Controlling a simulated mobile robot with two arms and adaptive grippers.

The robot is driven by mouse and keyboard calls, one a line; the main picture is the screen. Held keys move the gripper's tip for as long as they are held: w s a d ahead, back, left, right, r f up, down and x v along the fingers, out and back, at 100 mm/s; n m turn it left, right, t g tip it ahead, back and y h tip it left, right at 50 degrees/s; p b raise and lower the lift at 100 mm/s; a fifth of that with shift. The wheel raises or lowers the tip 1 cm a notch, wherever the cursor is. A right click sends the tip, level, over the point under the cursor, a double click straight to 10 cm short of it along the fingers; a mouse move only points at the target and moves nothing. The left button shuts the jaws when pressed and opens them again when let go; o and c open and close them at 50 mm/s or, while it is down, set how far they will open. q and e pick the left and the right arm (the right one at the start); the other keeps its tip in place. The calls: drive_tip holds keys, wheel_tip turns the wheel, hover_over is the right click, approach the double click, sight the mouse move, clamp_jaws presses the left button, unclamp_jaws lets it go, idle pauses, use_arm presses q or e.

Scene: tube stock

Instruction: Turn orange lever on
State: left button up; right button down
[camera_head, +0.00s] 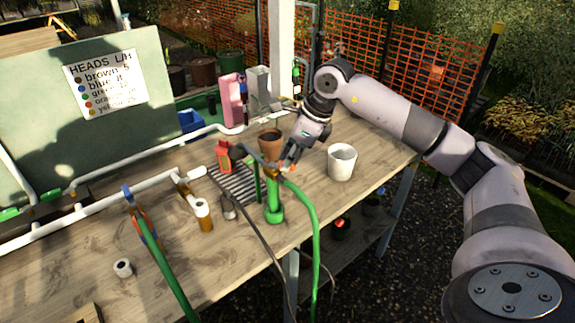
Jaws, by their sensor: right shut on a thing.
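My right gripper (288,165) reaches down from the upper right to the top of the green upright fitting (273,205) on the table. Its fingers are shut on a small orange piece (293,168), which looks like the orange lever. The fingers hide most of it, so its angle cannot be told. A brass-coloured part (270,171) sits at the top of the fitting, just left of the fingertips. My left gripper is not in view.
A green hose (314,215) curves from the fitting over the table's front edge. A terracotta pot (270,144), a white bucket (342,161) and a red bottle (223,157) stand close by. White pipes (100,204) run along the left. The wooden table (375,150) has bare space at its right end.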

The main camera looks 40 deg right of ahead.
drive_tip(key=w+n+g, duration=0.1)
drive_tip(key=n, duration=0.2)
drive_tip(key=w+d+n+g+y, duration=0.1)
drive_tip(key=n, duration=0.3)
drive_tip(key=w+n+g+p, duration=0.1)
drive_tip(key=n, duration=0.2)
drive_tip(key=shift+w+d+n, duration=0.15)
drive_tip(key=shift+w+n, duration=0.1)
drive_tip(key=shift+n, duration=0.05)
drive_tip(key=shift+g, duration=0.3)
drive_tip(key=c, duration=1.6)
unclamp_jaws()
drive_tip(key=shift+o, duration=0.2)
drive_tip(key=v, duration=1.2)
drive_tip(key=shift+d, duration=0.2)
